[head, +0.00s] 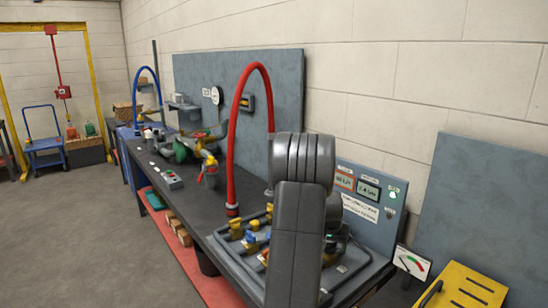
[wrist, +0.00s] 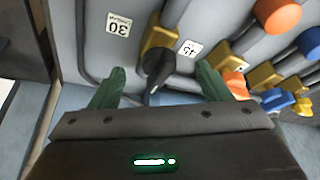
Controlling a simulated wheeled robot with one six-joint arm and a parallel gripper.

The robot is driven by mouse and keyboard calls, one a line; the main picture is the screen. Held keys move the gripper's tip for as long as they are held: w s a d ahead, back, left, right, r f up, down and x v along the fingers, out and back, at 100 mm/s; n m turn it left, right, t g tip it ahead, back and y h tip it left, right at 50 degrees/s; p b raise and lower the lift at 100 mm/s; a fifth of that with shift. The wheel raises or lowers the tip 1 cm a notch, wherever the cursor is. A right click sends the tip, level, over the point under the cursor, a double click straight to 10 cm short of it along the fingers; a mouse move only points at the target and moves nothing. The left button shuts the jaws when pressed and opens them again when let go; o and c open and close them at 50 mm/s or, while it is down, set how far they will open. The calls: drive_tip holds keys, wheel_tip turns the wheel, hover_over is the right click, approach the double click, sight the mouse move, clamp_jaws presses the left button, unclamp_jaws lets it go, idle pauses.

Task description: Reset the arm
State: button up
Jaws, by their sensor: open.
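My gripper (wrist: 160,82) is open in the wrist view, its two green fingers spread apart. A brass valve (wrist: 158,38) with a dark lever (wrist: 155,68) on a grey panel (wrist: 92,45) shows between and beyond the fingers. The fingers stand on either side of the lever, and I cannot tell whether they touch it. In the head view my grey arm (head: 298,215) reaches over the near end of the bench and hides my gripper and part of the panel there.
A red hose (head: 232,140) arches left of my arm above the dark bench (head: 190,205). A gauge board (head: 370,205) stands behind. Open floor lies left.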

drive_tip(key=shift+w+a+m+g+h, duration=0.1)
drive_tip(key=shift+m+g+h, duration=0.25)
drive_tip(key=shift+m, duration=1)
drive_tip(key=shift+a+m+g+h, duration=0.1)
drive_tip(key=shift+m+g+h, duration=0.25)
drive_tip(key=shift+m, duration=1)
